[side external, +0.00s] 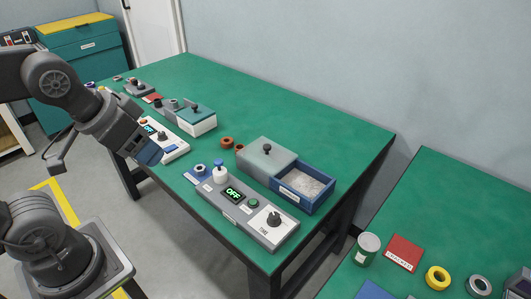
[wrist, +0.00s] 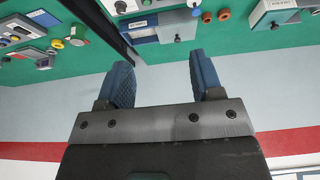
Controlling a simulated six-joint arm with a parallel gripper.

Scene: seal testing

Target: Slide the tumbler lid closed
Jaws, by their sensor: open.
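The tumbler appears to be the blue box (side external: 318,203) near the right end of the green bench, with pale grit inside. Its grey lid (side external: 254,155) has a dark knob and sits to the left of the open part, leaving the grit uncovered. In the wrist view, the blue box (wrist: 143,36) and the grey lid (wrist: 179,18) show at the top edge. My gripper (side external: 149,153) is left of the tumbler, over the bench's front edge, apart from it. In the wrist view, my gripper (wrist: 160,65) has its two blue fingers spread, with nothing between them.
A control panel (side external: 253,233) with an OFF display and a TIME knob lies in front of the tumbler. Brown rings (side external: 227,142) lie left of the lid. A teal and white box (side external: 199,124) with a knob stands further left. The bench behind the tumbler is clear.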

